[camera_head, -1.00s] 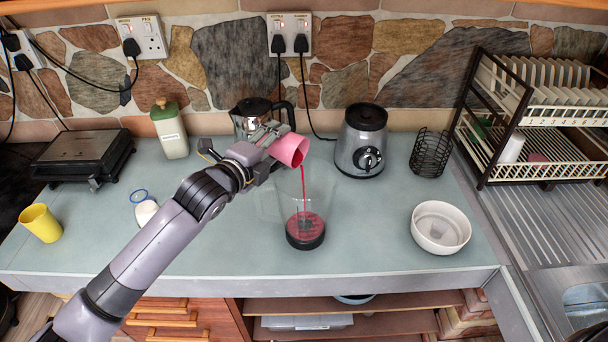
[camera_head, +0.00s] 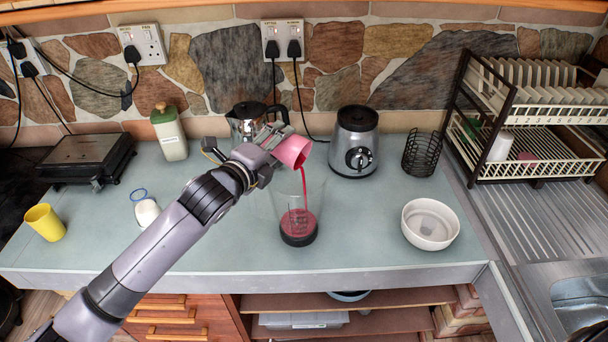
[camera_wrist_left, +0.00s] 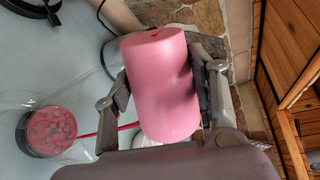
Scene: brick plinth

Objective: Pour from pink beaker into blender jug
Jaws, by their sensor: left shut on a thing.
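My left gripper (camera_head: 268,143) is shut on the pink beaker (camera_head: 293,151) and holds it tilted above the blender jug (camera_head: 312,191). A thin red stream (camera_head: 304,185) runs from the beaker's lip down into the jug. The clear jug stands upright on the worktop with red liquid (camera_head: 298,223) in its bottom, above a dark base. In the left wrist view the pink beaker (camera_wrist_left: 160,85) lies between the two fingers. The jug's red contents (camera_wrist_left: 50,130) and the stream show to its left. The beaker's inside is hidden there. My right gripper is not in view.
The blender base (camera_head: 355,142) stands behind the jug, with a kettle (camera_head: 247,121) behind my arm. A wire holder (camera_head: 422,152) and white bowl (camera_head: 430,224) are to the right. A yellow cup (camera_head: 44,222) and a small white item (camera_head: 146,212) are left. The front worktop is clear.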

